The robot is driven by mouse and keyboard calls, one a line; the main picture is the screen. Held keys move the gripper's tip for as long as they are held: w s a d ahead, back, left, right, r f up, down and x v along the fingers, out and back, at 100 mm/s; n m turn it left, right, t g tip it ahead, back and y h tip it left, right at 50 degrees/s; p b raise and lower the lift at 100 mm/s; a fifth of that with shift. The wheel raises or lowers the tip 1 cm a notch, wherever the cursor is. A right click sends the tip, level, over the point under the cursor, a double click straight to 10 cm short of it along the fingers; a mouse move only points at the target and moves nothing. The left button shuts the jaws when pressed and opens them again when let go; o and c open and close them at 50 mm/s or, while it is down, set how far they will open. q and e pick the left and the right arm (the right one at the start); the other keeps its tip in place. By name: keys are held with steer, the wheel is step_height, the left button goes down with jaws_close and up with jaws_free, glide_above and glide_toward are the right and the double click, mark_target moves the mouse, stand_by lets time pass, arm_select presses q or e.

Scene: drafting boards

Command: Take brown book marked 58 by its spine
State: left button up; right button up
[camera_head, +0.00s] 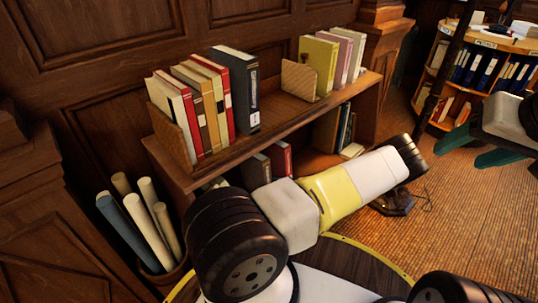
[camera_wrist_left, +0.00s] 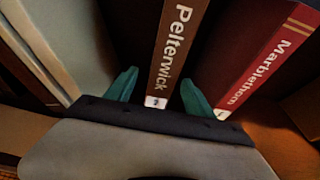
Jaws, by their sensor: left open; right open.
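A brown book (camera_wrist_left: 165,65) with "Pelterwick" on its spine stands in the middle of the left wrist view. The number on its small white label is too small to read. My left gripper (camera_wrist_left: 158,78) is open, with one teal finger on each side of this spine; I cannot tell whether they touch it. In the head view, the left gripper is hidden behind my arm. A dark brownish book (camera_head: 257,169) on the lower shelf there appears to be the same book. My right gripper (camera_head: 476,148) is open and empty at the far right, away from the shelf.
A red book, "Marblethorn" (camera_wrist_left: 262,60), stands right of the brown one, with a dark gap between. A pale upright (camera_wrist_left: 60,40) is at left. The upper shelf board (camera_head: 275,115) overhangs the lower books. Rolled papers (camera_head: 148,225) stand left of the bookcase.

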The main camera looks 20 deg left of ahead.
mark_target(260, 180)
arm_select(q)
steer(key=x, duration=0.7)
steer(key=shift+w+a, duration=0.25)
jaws_close()
stand_by(1.0)
steer(key=shift+w+r, duration=0.1)
steer(key=shift+r, duration=0.1)
